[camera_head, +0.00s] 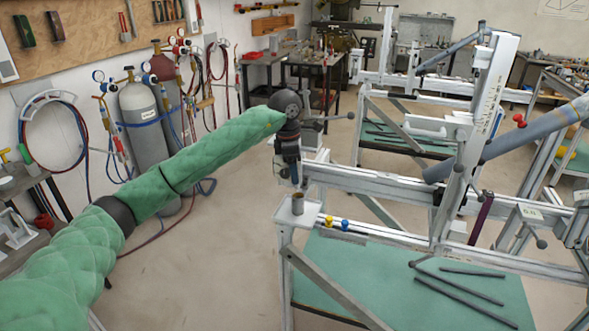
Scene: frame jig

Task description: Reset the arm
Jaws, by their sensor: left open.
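My left arm, in a green padded sleeve, reaches in from the left. Its dark wrist ends in my left gripper (295,180), which points down and is open. I see nothing between its fingers, though they are small here. The gripper is at the left end of the metal frame jig (375,184), just above a small cup (297,203) on the jig's corner plate. Whether it touches the jig's end, I cannot tell. A blue-grey tube (520,135) slants across the jig's upright at the right. My right gripper is out of view.
The jig stands over a green shelf (400,285) with several dark rods. A yellow and a blue knob sit on the lower rail. Gas cylinders (143,125) with hoses stand at the left wall. A second jig (440,85) is behind. The floor left of the jig is clear.

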